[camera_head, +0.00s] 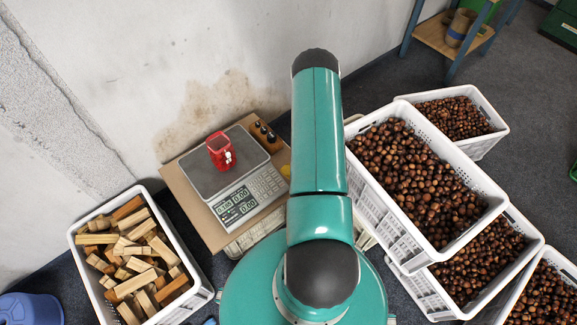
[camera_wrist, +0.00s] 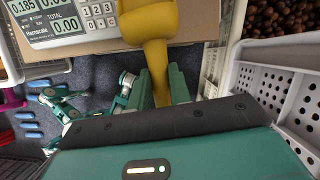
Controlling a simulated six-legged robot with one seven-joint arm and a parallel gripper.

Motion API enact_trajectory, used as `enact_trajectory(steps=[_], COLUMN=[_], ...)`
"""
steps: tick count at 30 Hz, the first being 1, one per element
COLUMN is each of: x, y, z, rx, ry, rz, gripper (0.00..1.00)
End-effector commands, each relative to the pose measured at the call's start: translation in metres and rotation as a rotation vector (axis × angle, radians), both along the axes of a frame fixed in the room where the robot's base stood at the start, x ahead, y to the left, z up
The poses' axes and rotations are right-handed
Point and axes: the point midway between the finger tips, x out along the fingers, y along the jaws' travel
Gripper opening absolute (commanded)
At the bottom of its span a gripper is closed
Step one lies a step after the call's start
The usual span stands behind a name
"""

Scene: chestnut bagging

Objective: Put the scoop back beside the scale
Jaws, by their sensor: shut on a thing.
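A yellow scoop (camera_wrist: 150,22) is in the wrist view, its handle between the two fingers of my gripper (camera_wrist: 158,88). My gripper is shut on the handle. The scoop's bowl appears over the tan board, to the right of the scale (camera_wrist: 90,22); I cannot tell whether it touches the board. In the head view the scale (camera_head: 205,180) stands on the board with a red bag (camera_head: 220,150) on its plate. Only a sliver of the scoop (camera_head: 286,171) shows there beside my arm, which hides my gripper and most of the scoop.
The tan board (camera_head: 196,212) shows bare strips beside the scale. Dark weights in a wooden holder (camera_head: 265,135) stand behind the scale. White crates of chestnuts (camera_head: 383,205) are close on the right. A crate of wood blocks (camera_head: 202,292) is at the left. A wall rises behind.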

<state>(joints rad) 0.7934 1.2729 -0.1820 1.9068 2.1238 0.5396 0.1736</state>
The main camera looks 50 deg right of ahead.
Motion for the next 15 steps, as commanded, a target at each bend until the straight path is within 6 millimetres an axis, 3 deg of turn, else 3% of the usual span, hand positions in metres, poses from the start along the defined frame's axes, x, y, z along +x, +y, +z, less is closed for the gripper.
enact_trajectory(steps=[3,6,11,15], x=[-0.021,-0.025,-0.005,0.022], y=[-0.004,-0.006,-0.019,-0.034], z=[-0.006,-0.009,-0.02,-0.034], rx=[0.002,0.0,-0.002,-0.001], ry=[0.005,0.006,0.002,0.002], rz=[-0.089,-0.119,-0.126,-0.125], gripper=[0.0,0.0,0.0,0.0])
